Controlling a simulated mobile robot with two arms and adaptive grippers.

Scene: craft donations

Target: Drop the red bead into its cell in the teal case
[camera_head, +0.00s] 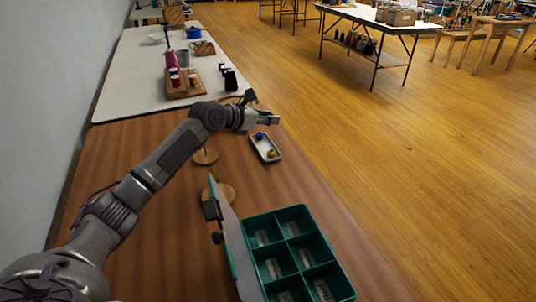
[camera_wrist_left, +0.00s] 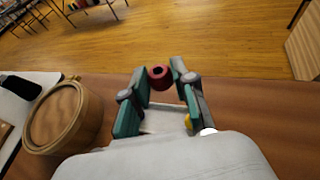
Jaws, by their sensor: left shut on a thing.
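The teal case (camera_head: 335,263) stands open at the front of the brown table, its lid (camera_head: 236,250) raised on the left side. Its cells carry labels; one at the front reads like "Red". My left gripper (camera_head: 274,119) is over the far part of the table, above the white tray (camera_head: 275,155). In the left wrist view my left gripper (camera_wrist_left: 161,80) is shut on the red bead (camera_wrist_left: 159,78), which sits between the fingertips and has a dark hole. The bead cannot be made out in the head view. My right gripper is not in view.
The white tray holds a blue bead (camera_head: 259,136) and a yellow bead (camera_head: 271,153). Round wooden pieces (camera_head: 206,157) stand left of it. A round wooden box (camera_wrist_left: 62,118) shows at left in the wrist view. Bare tabletop lies between tray and case.

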